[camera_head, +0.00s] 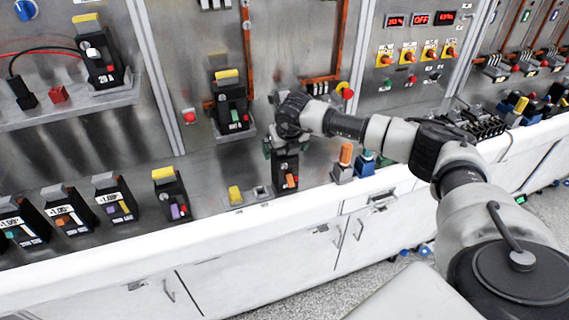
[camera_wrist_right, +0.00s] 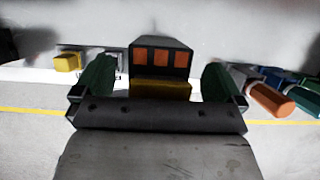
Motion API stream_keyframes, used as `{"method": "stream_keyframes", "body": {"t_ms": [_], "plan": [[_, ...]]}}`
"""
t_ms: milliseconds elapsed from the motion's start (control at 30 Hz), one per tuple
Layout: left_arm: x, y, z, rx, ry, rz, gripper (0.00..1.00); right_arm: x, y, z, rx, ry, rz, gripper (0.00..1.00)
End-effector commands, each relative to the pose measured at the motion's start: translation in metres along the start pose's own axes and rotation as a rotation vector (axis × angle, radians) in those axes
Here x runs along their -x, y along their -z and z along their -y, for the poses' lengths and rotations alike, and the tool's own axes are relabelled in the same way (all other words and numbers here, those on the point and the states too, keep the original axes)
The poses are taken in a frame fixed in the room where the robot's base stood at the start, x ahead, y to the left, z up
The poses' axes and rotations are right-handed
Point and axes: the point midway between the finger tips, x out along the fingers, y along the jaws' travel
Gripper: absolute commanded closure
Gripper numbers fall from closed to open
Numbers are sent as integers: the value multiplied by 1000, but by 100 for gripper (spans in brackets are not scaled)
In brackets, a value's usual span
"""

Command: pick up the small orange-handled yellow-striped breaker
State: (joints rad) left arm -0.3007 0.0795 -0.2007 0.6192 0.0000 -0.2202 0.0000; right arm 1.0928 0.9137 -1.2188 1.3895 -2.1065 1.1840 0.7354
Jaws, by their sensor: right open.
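The small breaker (camera_head: 284,174) stands on the white counter, dark-bodied with an orange handle on its front. My right gripper (camera_head: 284,149) is directly above it, pointing down, and covers its top. In the right wrist view the breaker (camera_wrist_right: 163,47) shows three orange patches and a yellow stripe between the open green-padded fingers of my right gripper (camera_wrist_right: 157,84). A gap shows on both sides, so the fingers appear apart from it. My left gripper is not in view.
An orange-topped post (camera_head: 345,160) and a blue-topped one (camera_head: 365,162) stand close on the right. A purple-handled breaker (camera_head: 172,195) is farther left. A mounted breaker (camera_head: 231,105) is on the panel behind.

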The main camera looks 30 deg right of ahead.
Motion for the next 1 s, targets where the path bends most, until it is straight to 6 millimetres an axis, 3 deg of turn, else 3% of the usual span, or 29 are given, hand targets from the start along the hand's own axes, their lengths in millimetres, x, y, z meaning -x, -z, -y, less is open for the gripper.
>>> {"method": "stream_keyframes", "body": {"t_ms": [167,800,1000], "plan": [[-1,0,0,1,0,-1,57,-1,0,0,0,0,0,0],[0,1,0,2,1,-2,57,1,-2,0,-1,-2,4,95],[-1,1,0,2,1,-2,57,2,-2,0,-1,-2,4,95]]}}
